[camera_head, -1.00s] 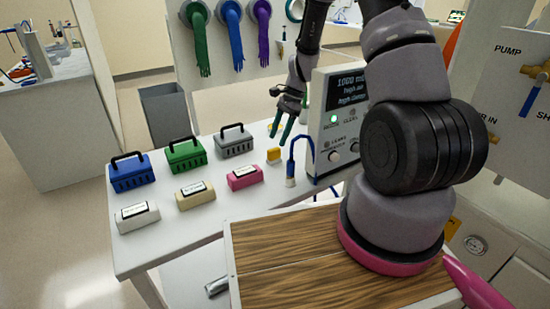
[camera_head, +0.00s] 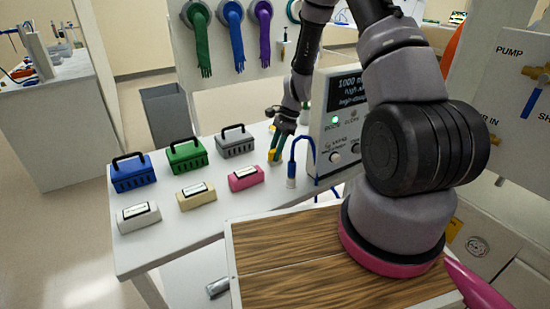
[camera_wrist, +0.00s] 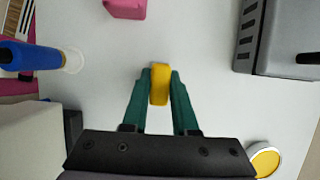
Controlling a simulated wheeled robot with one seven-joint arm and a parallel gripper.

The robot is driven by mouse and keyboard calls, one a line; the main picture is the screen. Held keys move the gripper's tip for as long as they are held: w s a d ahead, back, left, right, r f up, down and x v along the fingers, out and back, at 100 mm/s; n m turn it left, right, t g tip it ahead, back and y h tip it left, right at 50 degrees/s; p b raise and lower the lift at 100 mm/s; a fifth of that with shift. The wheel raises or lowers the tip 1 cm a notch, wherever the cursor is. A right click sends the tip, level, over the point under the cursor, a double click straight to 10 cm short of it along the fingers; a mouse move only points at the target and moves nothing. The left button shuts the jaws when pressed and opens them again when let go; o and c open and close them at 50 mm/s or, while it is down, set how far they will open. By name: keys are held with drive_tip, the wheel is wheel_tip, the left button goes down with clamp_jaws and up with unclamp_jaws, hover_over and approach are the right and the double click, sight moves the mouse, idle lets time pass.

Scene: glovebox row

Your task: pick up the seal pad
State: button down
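A small yellow block, which I take to be the seal pad (camera_wrist: 160,84), is between my fingertips in the wrist view. It also shows as a bit of yellow in the head view (camera_head: 271,156), partly hidden by my fingers. My gripper (camera_wrist: 160,76) has two green fingers, one along each side of the block, and they look pressed against it. In the head view my gripper (camera_head: 276,150) points down at the white table. The block is on or very near the tabletop; I cannot tell whether there is a gap beneath it.
On the white table (camera_head: 165,245) stand blue (camera_head: 131,174), green (camera_head: 187,156) and grey (camera_head: 235,143) handled cases. White (camera_head: 138,217), tan (camera_head: 196,194) and pink (camera_head: 246,178) labelled blocks lie in front. A blue hose (camera_head: 292,160) and a display box (camera_head: 337,120) stand close on the right.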

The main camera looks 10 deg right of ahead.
wheel_tip(320, 180, up, 10)
drive_tip(key=shift+r, duration=0.1)
idle(0.6)
